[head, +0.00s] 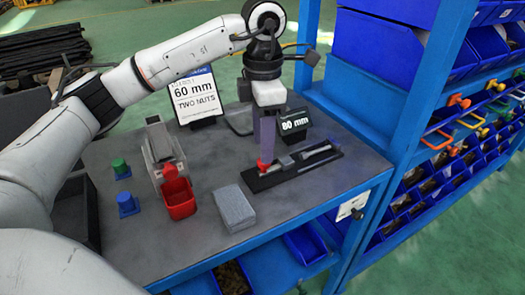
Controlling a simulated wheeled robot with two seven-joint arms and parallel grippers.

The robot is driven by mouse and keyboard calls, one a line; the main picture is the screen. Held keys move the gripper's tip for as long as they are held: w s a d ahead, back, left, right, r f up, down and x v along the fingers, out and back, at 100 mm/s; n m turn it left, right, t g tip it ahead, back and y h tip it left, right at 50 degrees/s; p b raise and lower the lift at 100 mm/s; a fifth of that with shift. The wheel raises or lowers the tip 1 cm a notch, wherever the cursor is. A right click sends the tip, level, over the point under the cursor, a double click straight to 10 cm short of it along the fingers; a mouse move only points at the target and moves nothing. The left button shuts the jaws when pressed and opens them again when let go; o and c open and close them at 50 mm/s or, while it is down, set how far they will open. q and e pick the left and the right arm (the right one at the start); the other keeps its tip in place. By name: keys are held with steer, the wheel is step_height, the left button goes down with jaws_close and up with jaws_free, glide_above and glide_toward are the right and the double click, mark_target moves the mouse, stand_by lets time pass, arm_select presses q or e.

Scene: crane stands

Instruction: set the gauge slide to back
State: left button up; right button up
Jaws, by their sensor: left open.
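The gauge slide (300,172) is a long black base with a grey rail, lying on the grey workbench below the "80 mm" sign (296,124). A small red part (262,167) shows near its left end. My left gripper (266,157) points straight down over that left end, its purple-grey fingers by the red part. It is open; whether the fingers straddle or touch the red part I cannot tell, as they hide what is behind them. My right gripper is not in view.
The bench (180,245) also holds a grey block (234,208), a red bin (179,198) at a grey stand (160,145), green (121,168) and blue (127,204) knobs, and a "60 mm" sign (195,97). A blue rack post (425,80) stands right.

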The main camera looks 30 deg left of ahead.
arm_select(q)
step_height(320, 180, up, 7)
steer(key=shift+f, duration=0.2)
stand_by(0.5)
